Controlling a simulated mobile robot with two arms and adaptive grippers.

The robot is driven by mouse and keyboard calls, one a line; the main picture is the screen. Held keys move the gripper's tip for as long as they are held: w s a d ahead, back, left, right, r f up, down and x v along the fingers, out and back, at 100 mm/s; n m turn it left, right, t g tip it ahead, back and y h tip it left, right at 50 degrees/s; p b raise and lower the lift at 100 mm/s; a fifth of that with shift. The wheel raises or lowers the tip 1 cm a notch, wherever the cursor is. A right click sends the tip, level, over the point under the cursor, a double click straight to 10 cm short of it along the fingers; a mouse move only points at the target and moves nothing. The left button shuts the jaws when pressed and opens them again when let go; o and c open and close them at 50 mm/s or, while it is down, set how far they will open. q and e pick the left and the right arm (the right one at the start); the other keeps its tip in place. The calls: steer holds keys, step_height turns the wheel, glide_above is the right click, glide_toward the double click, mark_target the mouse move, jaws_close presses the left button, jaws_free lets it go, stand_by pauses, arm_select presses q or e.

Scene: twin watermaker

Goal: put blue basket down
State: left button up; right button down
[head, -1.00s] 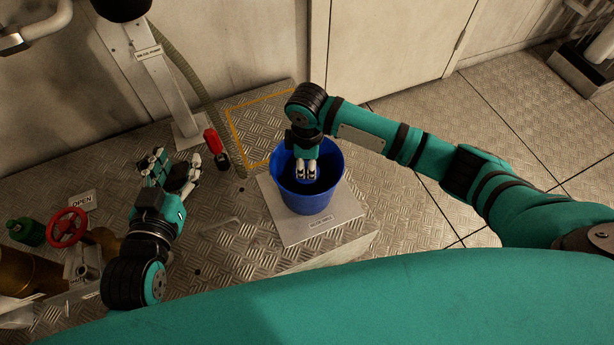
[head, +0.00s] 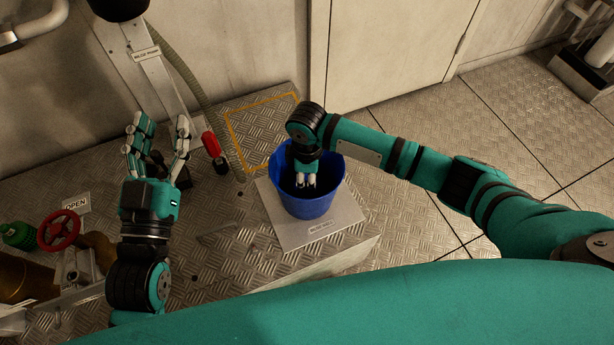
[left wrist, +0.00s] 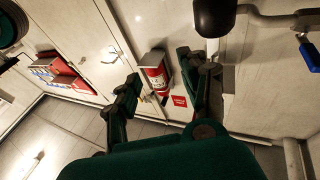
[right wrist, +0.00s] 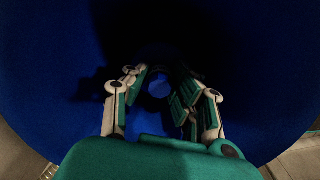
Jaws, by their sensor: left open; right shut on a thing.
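The blue basket (head: 308,203) stands on a pale square plate (head: 335,228) with a label at its front edge. My right gripper (head: 306,181) reaches down inside the basket's opening and is shut on it; the exact contact point is hard to see. In the right wrist view the dark inside of the basket (right wrist: 50,90) fills most of the picture around the fingers (right wrist: 160,95). My left gripper (head: 158,135) is open and empty, fingers pointing up and away, left of the basket. Its spread fingers also show in the left wrist view (left wrist: 160,90).
A red-handled item (head: 211,146) stands between my left gripper and the basket. A red valve wheel (head: 59,230) and an OPEN sign (head: 76,205) are at far left. A yellow-outlined square (head: 255,125) behind the basket is bare. The platform edge drops to floor at right.

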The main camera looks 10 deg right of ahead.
steer(key=c, duration=1.1)
jaws_free()
steer(key=shift+f, duration=0.1)
